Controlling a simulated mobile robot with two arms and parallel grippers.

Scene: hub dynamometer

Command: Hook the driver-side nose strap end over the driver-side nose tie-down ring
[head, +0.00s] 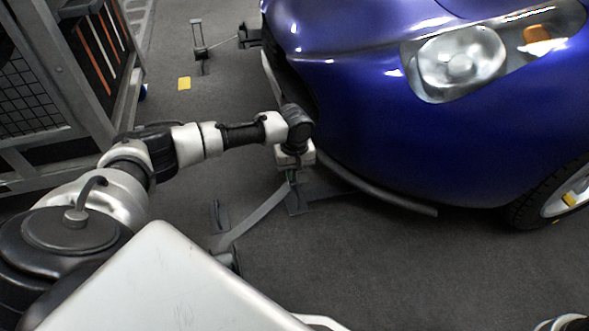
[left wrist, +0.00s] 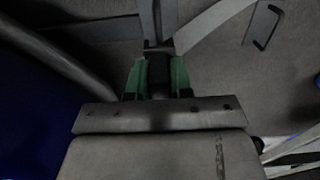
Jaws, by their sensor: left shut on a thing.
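My left gripper (head: 292,178) points down beside the low front corner of the blue car (head: 400,130). In the left wrist view its green-padded fingers (left wrist: 159,78) are shut on the dark end of the grey nose strap (left wrist: 212,27). The strap (head: 258,215) runs from the gripper down and left to a dark floor fitting. A dark flat bracket (head: 325,193) lies by the gripper, under the nose. I cannot make out the tie-down ring clearly; the gripper and the dark parts around it hide it.
A dark hoop (head: 216,215) stands on the floor near the strap's lower end; it also shows in the left wrist view (left wrist: 263,26). The car's black lower lip (head: 385,200) is close to the gripper. A metal rack (head: 60,90) stands at left.

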